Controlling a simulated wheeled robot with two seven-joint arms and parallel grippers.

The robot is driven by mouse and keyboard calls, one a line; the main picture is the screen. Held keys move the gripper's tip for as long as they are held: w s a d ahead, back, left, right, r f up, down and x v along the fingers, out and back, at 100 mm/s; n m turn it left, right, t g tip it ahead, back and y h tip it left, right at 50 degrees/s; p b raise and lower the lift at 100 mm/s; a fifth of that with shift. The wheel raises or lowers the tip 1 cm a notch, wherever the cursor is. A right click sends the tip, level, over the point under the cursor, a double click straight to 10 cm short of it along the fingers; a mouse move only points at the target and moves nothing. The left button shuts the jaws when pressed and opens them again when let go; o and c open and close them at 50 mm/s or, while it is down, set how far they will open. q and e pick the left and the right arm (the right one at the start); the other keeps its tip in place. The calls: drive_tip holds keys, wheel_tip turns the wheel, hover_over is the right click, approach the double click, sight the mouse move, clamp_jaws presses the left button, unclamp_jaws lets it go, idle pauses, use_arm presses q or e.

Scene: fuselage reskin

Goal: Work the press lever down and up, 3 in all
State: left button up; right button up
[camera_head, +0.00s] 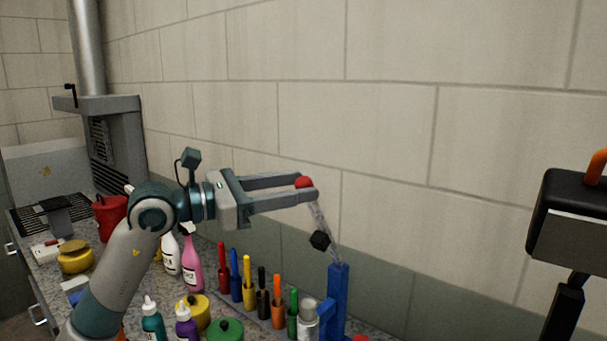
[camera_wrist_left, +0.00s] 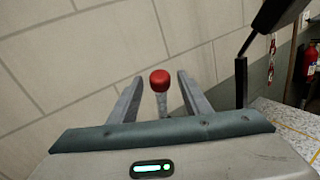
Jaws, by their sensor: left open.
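The press lever (camera_head: 319,219) is a grey bar with a red ball knob (camera_head: 304,182) at its top. It rises tilted to the left from a blue press post (camera_head: 337,300) on the counter, with a small black block on the bar. My left gripper (camera_head: 308,188) is open, its two fingers level with the knob and on either side of it. In the left wrist view the red knob (camera_wrist_left: 160,80) sits between the open fingers, with a gap on each side. My right gripper is not in view.
Several coloured tools (camera_head: 249,282) stand in a row left of the press. Bottles (camera_head: 193,265) and lidded pots (camera_head: 226,331) crowd the counter under my left arm. The block wall is behind. A black lamp-like head (camera_head: 575,222) stands at right.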

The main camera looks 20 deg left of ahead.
use_arm(q)
drive_tip(key=shift+p+x, duration=0.3)
drive_tip(key=shift+x, duration=0.85)
drive_tip(key=shift+c, duration=0.2)
clamp_jaws()
drive_tip(key=shift+f, duration=0.1)
